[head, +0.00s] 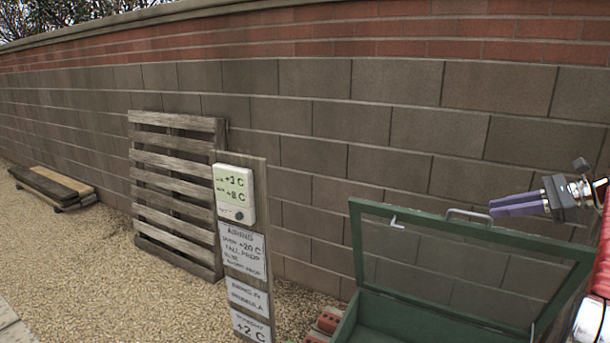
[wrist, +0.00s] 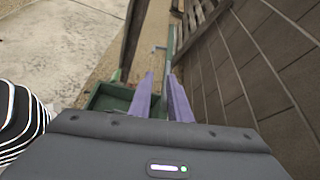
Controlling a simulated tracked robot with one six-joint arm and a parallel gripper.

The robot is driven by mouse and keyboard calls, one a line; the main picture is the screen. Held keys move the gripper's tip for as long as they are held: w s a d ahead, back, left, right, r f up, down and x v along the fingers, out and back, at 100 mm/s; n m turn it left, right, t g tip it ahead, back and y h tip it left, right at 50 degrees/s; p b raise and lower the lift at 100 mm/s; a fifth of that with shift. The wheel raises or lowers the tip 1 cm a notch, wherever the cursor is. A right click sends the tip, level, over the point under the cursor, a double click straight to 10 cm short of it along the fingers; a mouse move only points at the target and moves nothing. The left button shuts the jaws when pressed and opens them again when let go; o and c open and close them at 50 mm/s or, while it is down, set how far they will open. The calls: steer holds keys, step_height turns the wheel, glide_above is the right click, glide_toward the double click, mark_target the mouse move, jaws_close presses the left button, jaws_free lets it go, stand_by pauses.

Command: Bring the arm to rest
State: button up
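My gripper (head: 491,208) is at the right of the head view, with two purple fingers pointing left. It appears just above the top rail of a raised green lid, and I cannot tell how far apart they are in depth. In the wrist view my gripper (wrist: 161,75) shows its fingers with a narrow gap between them and nothing held. The green cold frame (head: 345,328) stands below with its glazed lid (head: 359,245) propped up. The box also shows in the wrist view (wrist: 98,101), beyond the fingers and to the left.
A post with a display (head: 235,194) and paper signs (head: 243,251) stands left of the cold frame. A wooden pallet (head: 172,160) leans on the block wall (head: 300,110). Bricks (head: 328,321) lie by the box. Planks (head: 50,187) lie far left. Gravel between is clear.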

steer(key=s+a+r+n+g+h, duration=0.2)
steer(key=s+a+n+h, duration=0.15)
steer(key=a, duration=1.05)
steer(key=s+a+r+n+g+h, duration=0.15)
steer(key=a+n, duration=0.35)
steer(key=a, duration=0.9)
steer(key=s+a+f+n+h, duration=0.1)
steer(key=s+a+f+n, duration=0.25)
steer(key=s, duration=0.25)
steer(key=s+a+f+n+h, duration=0.2)
steer(key=s+a, duration=0.3)
steer(key=s, duration=0.2)
steer(key=s+a+f+n+t+h, duration=0.1)
steer(key=s+a+f+n+h, duration=0.1)
steer(key=s+f+n, duration=0.6)
steer(key=shift+s+a+f+n, duration=0.3)
steer(key=shift+s+a+f, duration=0.25)
steer(key=shift+s+f, duration=1.85)
steer(key=shift+s+r, duration=0.6)
